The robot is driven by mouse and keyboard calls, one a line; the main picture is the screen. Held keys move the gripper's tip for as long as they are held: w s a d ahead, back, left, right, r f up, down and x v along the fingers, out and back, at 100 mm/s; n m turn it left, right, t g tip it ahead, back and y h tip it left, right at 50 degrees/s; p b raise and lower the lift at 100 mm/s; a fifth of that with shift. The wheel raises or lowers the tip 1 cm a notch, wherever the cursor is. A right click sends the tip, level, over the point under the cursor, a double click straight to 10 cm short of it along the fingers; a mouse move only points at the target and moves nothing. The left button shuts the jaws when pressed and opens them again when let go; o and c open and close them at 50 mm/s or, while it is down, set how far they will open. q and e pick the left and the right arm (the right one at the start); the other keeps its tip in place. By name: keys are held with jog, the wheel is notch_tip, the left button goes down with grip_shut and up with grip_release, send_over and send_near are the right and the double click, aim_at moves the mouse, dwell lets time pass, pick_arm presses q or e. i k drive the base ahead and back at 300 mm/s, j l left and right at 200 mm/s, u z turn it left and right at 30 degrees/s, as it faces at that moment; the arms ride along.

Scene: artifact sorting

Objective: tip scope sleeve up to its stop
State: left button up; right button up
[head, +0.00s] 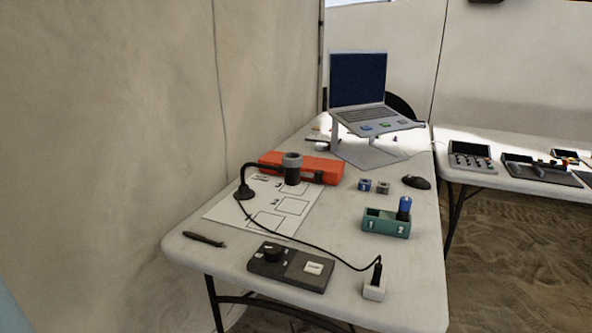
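The scope stands on the white table, with a round black base (244,192) and a bent black arm. Its dark cylindrical head with a grey ring-like sleeve (292,161) hangs at the end of that arm, looking roughly upright. It is above the white sheet and in front of the orange case. The sleeve's exact tilt and any stop are too small to tell. Neither of my grippers shows in the head view.
A white sheet with printed boxes (230,211) lies under the scope; an orange case (325,165) is behind. A black control box (290,267), cable, white socket (374,290), green two-slot holder (378,222) with a blue cylinder (404,206), small cubes, mouse and laptop (358,80) share the table.

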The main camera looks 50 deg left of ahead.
aim_at(291, 175)
jog(key=i+u, duration=0.1)
jog(key=u, duration=2.55)
